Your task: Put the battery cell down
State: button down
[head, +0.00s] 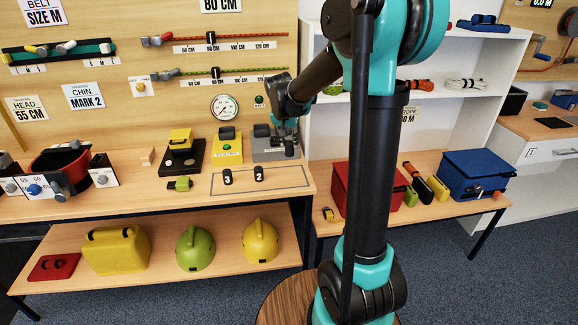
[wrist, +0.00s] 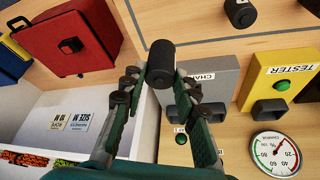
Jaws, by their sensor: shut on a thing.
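My gripper (wrist: 160,88) is shut on a black cylindrical battery cell (wrist: 161,58), whose upper part sticks out beyond the fingertips. In the head view my gripper (head: 287,135) is at the right side of the grey charger (head: 263,155), and the held cell (head: 289,149) is small there. In the wrist view the cell is beside the grey charger (wrist: 216,72), partly overlapping its edge; I cannot tell whether they touch. Two other black cells, marked 3 (head: 227,176) and 2 (head: 258,174), stand inside an outlined rectangle (head: 292,187) on the bench.
The yellow tester (head: 227,152) stands left of the charger, below a round gauge (head: 224,106) on the wall. A yellow and black device (head: 181,154) is farther left. The right part of the outlined rectangle is bare. A red case (head: 350,190) stands on the lower bench at right.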

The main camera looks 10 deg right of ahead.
notch_tip(320, 180, down, 10)
jog(key=shift+f, duration=0.1)
dwell(0.4)
jog(key=shift+f, duration=0.1)
jog(key=c, duration=1.2)
grip_release()
jog(key=shift+o, duration=0.2)
jog(key=v, duration=1.2)
jog(key=s+d+f+n, duration=0.1)
jog(key=s+d+f, duration=0.1)
jog(key=s, duration=0.6)
jog(key=s+d+f+n+y, duration=0.1)
jog(key=s+d+f+n, duration=0.1)
jog(key=s+f, duration=0.3)
jog(key=s+d+f+n+y, duration=0.1)
jog(key=s+d+f+n, duration=0.1)
jog(key=s, duration=1)
jog(key=shift+s+d+f, duration=0.15)
jog(key=shift+s+f, duration=0.1)
jog(key=shift+f, duration=0.65)
